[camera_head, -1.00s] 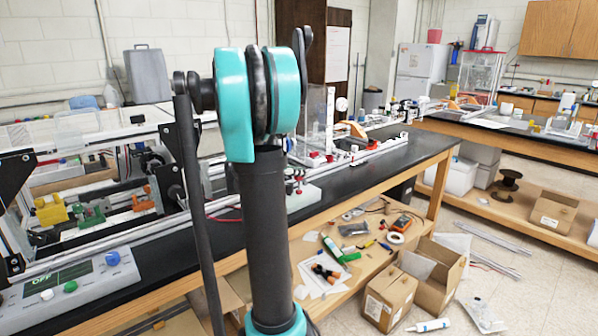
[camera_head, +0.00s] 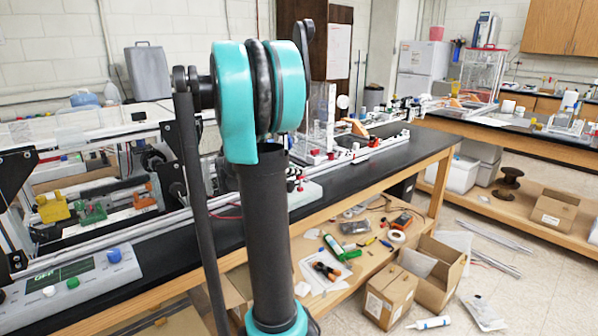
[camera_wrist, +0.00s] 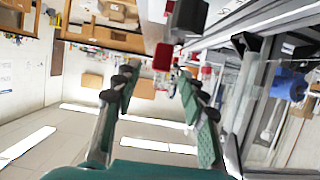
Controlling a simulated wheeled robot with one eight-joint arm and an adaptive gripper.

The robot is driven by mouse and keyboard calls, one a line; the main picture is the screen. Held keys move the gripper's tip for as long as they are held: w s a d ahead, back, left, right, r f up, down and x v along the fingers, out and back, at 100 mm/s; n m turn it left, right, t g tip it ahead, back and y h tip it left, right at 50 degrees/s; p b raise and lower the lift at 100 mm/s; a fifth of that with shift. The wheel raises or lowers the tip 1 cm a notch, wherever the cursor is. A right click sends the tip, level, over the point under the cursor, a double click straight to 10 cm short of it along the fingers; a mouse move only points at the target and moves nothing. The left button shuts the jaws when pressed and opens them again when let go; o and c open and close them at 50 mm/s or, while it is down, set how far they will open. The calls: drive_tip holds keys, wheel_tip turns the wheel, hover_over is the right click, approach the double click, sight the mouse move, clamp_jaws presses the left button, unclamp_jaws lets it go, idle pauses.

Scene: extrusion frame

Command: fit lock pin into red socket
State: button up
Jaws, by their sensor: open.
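My gripper (camera_wrist: 156,80) shows in the wrist view with its two fingers spread apart and nothing between them. A red block (camera_wrist: 162,57) appears just beyond the fingertips, between them; I cannot tell if it is the red socket. A dark grey block (camera_wrist: 188,17) is above and right of it. Small red parts (camera_wrist: 205,73) lie beyond the right finger. I cannot make out the lock pin in either view. In the head view my arm hides part of the bench, and my gripper is out of sight.
The frame rig (camera_head: 90,160) stands on the black bench (camera_head: 385,160), with a control panel (camera_head: 68,278) at its front left. In the wrist view a blue part (camera_wrist: 290,85) and metal rails lie to the right. Boxes (camera_head: 390,295) stand on the floor below.

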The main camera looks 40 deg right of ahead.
drive_tip(key=v, duration=0.8)
drive_tip(key=shift+a, duration=0.25)
